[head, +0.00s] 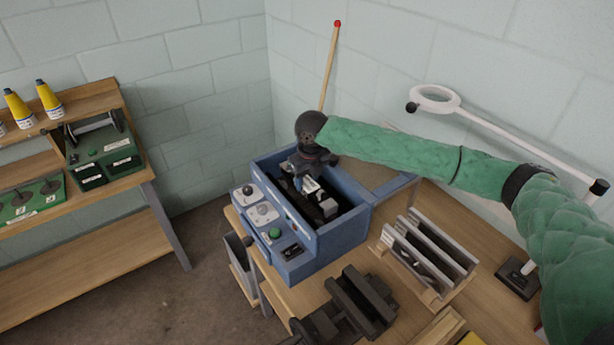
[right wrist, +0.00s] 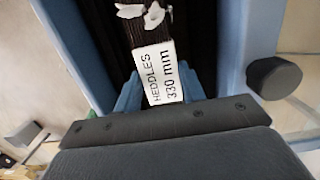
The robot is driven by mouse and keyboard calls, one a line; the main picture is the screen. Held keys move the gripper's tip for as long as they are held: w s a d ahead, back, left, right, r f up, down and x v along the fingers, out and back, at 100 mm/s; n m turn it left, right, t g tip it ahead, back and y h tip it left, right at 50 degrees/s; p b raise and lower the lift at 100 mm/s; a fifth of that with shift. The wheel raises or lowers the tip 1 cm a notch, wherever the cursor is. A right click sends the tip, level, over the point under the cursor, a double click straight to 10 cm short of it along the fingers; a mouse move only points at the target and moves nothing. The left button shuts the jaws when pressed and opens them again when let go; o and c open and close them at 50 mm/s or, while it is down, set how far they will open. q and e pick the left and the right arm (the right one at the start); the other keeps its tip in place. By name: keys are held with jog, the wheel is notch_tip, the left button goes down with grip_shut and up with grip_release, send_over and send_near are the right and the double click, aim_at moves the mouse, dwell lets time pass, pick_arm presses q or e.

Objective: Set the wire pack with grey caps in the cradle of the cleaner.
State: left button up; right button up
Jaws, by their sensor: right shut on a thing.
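The cleaner (head: 330,240) is a blue open box with knobs and a green button on its front left. My right gripper (head: 309,178) is inside its opening, pointing down, and is shut on a dark wire pack (head: 328,207). In the right wrist view the pack (right wrist: 146,32) has a white tie and a white label reading "HEDDLES 330 mm", between pale blue fingers. Cap colour does not show clearly. The pack sits low between the box walls; I cannot tell whether it touches the cradle, which is hidden below. My left gripper is out of view.
A rack of pale upright plates (head: 428,252) and a dark grey stand (head: 350,305) are on the bench right of and in front of the cleaner. A ring lamp (head: 436,100) stands behind my right arm.

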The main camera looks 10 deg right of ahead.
jog(key=shift+f, duration=1.15)
jog(key=shift+f+b, duration=0.25)
jog(key=shift+b, duration=0.05)
jog(key=shift+f, duration=0.35)
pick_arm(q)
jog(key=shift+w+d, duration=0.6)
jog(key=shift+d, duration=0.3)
pick_arm(e)
jog(key=shift+f, duration=0.1)
